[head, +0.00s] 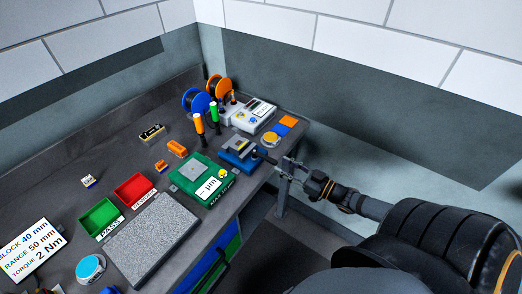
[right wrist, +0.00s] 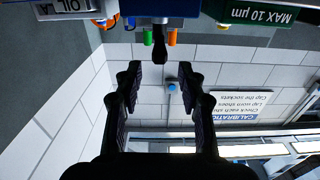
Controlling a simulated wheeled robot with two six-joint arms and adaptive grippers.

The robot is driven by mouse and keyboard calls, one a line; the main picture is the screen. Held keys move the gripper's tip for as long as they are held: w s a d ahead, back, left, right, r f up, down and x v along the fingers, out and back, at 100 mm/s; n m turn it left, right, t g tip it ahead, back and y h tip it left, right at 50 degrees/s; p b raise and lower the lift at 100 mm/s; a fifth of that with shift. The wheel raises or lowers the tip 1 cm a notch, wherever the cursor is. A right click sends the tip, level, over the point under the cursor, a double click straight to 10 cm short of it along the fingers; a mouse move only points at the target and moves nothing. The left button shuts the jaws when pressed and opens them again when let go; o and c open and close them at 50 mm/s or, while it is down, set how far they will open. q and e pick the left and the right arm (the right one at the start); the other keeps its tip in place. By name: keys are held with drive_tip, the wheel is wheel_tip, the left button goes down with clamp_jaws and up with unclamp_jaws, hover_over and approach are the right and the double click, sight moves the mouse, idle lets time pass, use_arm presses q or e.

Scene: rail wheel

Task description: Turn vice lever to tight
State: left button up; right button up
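The blue vice (head: 238,157) sits near the right edge of the bench, with a grey top. Its dark lever (head: 264,156) sticks out on the right, past the bench edge. My right gripper (head: 289,164) is just beyond the lever's end in the head view. In the right wrist view, the lever (right wrist: 159,42) points down from the vice (right wrist: 160,8), roughly midway between the fingers but beyond their tips. The right gripper (right wrist: 159,78) is open and empty there, and I see no contact. My left gripper is not in view.
A green gauge box (head: 205,178) stands left of the vice, a grey box with a display (head: 250,114) behind it. A granite plate (head: 153,240) lies nearer. Space right of the bench is free.

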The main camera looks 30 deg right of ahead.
sight(257, 152)
drive_tip(key=b+x, duration=0.2)
drive_tip(key=x, duration=0.1)
drive_tip(key=b+x, duration=0.2)
drive_tip(key=x, duration=0.1)
drive_tip(key=b+x, duration=0.2)
drive_tip(key=x, duration=0.1)
drive_tip(key=shift+w+a+f, duration=0.1)
drive_tip(key=shift+w+f, duration=0.2)
drive_tip(key=shift+w, duration=0.05)
drive_tip(key=shift+w+a+r+b, duration=0.1)
drive_tip(key=shift+w+r+b, duration=0.1)
drive_tip(key=shift+w+b, duration=0.15)
clamp_jaws()
